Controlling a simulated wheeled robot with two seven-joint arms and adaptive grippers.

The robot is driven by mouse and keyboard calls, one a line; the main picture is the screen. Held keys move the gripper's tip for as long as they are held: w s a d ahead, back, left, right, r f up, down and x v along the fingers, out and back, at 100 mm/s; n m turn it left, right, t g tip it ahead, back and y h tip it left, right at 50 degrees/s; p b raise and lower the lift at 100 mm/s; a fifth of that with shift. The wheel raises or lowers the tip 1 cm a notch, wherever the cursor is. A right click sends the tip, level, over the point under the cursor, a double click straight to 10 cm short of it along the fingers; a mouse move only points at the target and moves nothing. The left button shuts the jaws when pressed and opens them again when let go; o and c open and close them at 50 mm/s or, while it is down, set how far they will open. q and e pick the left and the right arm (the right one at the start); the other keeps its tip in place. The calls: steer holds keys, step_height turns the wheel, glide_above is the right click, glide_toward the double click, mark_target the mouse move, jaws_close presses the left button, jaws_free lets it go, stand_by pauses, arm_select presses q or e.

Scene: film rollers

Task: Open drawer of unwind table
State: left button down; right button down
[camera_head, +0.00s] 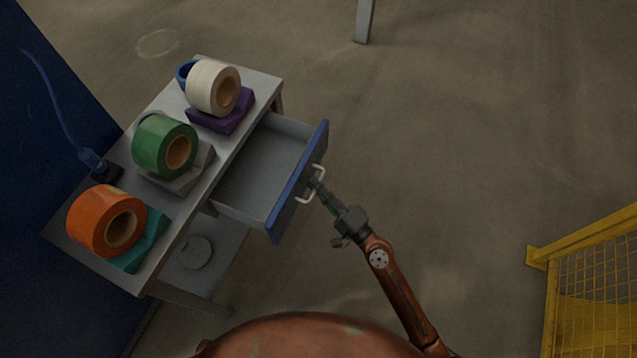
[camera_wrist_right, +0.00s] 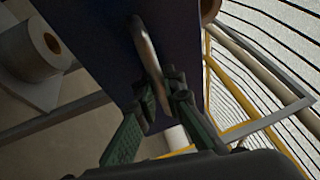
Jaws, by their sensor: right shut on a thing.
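The unwind table (camera_head: 60,245) stands at the left of the head view. Its drawer (camera_head: 258,170) is pulled out well to the right, and its inside looks empty. The drawer has a blue front (camera_head: 292,190) with a pale bar handle (camera_head: 318,178). My right gripper (camera_head: 316,184) is at the handle and shut on it. In the right wrist view the green fingers (camera_wrist_right: 160,95) close around the handle (camera_wrist_right: 147,48) in front of the dark blue drawer front (camera_wrist_right: 110,30). My left gripper is not in view.
Orange (camera_head: 92,222), green (camera_head: 152,148) and white (camera_head: 205,85) film rolls sit on coloured stands on the tabletop. A yellow mesh fence (camera_head: 600,270) stands at the lower right. The floor right of the drawer is clear.

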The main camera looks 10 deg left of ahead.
steer(key=shift+s+a+f, duration=0.1)
steer(key=c, duration=2.3)
jaws_free()
steer(key=v, duration=1.2)
